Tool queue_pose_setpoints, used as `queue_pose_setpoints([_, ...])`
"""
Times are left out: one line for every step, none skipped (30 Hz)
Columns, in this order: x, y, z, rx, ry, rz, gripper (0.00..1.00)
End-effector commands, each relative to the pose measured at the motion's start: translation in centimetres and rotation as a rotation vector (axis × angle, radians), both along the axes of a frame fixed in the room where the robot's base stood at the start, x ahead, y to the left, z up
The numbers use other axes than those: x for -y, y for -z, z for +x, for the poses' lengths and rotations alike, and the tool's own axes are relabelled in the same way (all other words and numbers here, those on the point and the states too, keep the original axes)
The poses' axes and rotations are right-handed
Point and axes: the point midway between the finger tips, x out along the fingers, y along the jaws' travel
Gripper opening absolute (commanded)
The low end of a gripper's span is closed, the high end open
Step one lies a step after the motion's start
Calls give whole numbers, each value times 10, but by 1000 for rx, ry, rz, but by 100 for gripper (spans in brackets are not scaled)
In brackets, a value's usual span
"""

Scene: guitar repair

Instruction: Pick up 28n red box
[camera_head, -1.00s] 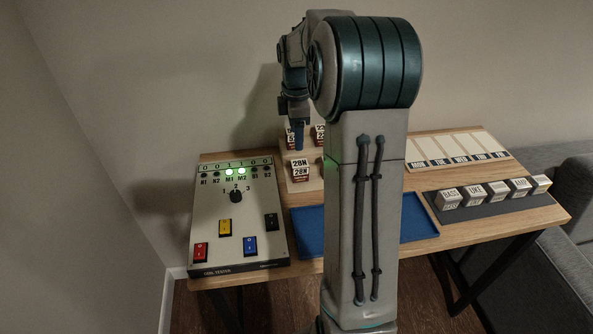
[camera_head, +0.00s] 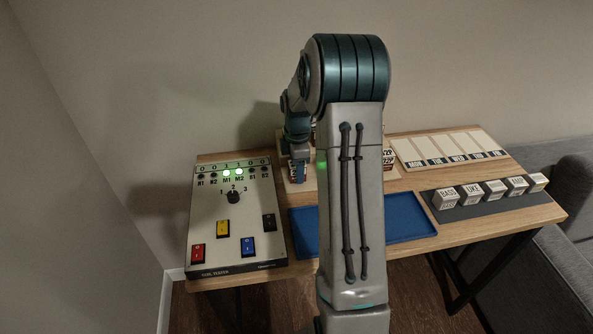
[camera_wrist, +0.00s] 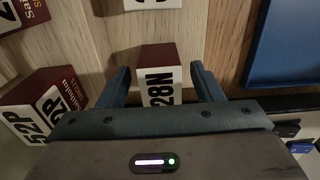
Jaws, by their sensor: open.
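The 28N red box (camera_wrist: 160,89) shows in the wrist view, with a white face labelled 28N and a dark red side. It stands between the two fingers of my gripper (camera_wrist: 163,78), which are open on either side of it, with small gaps. In the head view my gripper (camera_head: 298,168) is low over the back of the table, in front of the box stand, and hides most of the box there.
A 52P red box (camera_wrist: 42,105) stands left of my gripper in the wrist view. A blue tray (camera_head: 410,218) lies to the right. A coil tester (camera_head: 215,255) with lit lamps is at the left. White labelled blocks (camera_head: 471,195) stand on a grey strip at the right.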

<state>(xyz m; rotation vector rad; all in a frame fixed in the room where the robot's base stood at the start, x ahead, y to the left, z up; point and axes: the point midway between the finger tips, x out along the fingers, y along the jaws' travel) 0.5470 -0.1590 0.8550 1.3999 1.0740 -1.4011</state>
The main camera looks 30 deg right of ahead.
Motion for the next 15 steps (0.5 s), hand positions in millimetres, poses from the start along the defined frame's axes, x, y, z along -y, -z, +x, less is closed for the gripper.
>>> queue_pose_setpoints([-1,7,0,-2,-1,1,60])
queue_pose_setpoints([-1,9,0,-2,-1,1,60])
queue_pose_setpoints([-1,12,0,-1,-1,0,60])
queue_pose_setpoints([-1,13,0,0,-1,0,60])
queue_pose_setpoints([-1,14,0,0,-1,0,60])
queue_pose_setpoints([-1,15,0,1,-1,0,60])
queue_pose_setpoints([-1,15,0,1,-1,0,60])
queue_pose_setpoints([0,15,0,1,0,0,60])
queue_pose_setpoints([0,15,0,1,0,0,60])
queue_pose_setpoints([0,15,0,1,0,0,60])
queue_pose_setpoints([0,15,0,1,0,0,60])
queue_pose_setpoints([0,14,0,1,0,0,52])
queue_pose_setpoints([0,14,0,1,0,0,43])
queue_pose_setpoints([0,14,0,1,0,0,35])
queue_pose_setpoints([0,14,0,1,0,0,24])
